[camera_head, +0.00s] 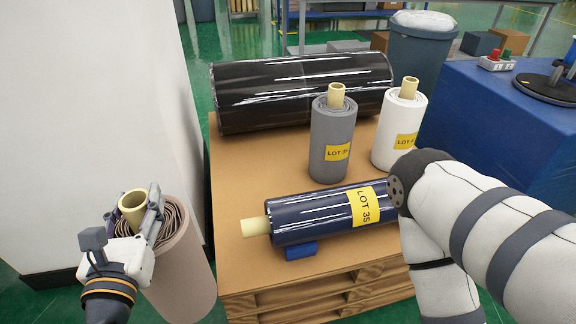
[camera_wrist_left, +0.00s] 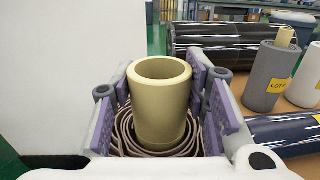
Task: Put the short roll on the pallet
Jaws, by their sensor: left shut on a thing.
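My left gripper (camera_head: 135,208) is shut on the cream core of a taupe roll (camera_head: 184,262). The roll stands close to upright, left of the pallet (camera_head: 236,195) and apart from its top. Its lower end is near the bottom edge of the head view, so I cannot tell if it touches anything below. In the left wrist view the core (camera_wrist_left: 160,105) sits between the purple finger pads, with loose taupe layers around it. My right arm shows at the right of the head view, but its gripper is not in view.
On the pallet are a long black roll (camera_head: 300,88) lying at the back, an upright grey roll (camera_head: 331,150), an upright white roll (camera_head: 398,140) and a lying navy roll (camera_head: 318,216) beside a blue chock (camera_head: 300,250). The pallet's left part is bare. A white wall (camera_head: 95,120) stands left.

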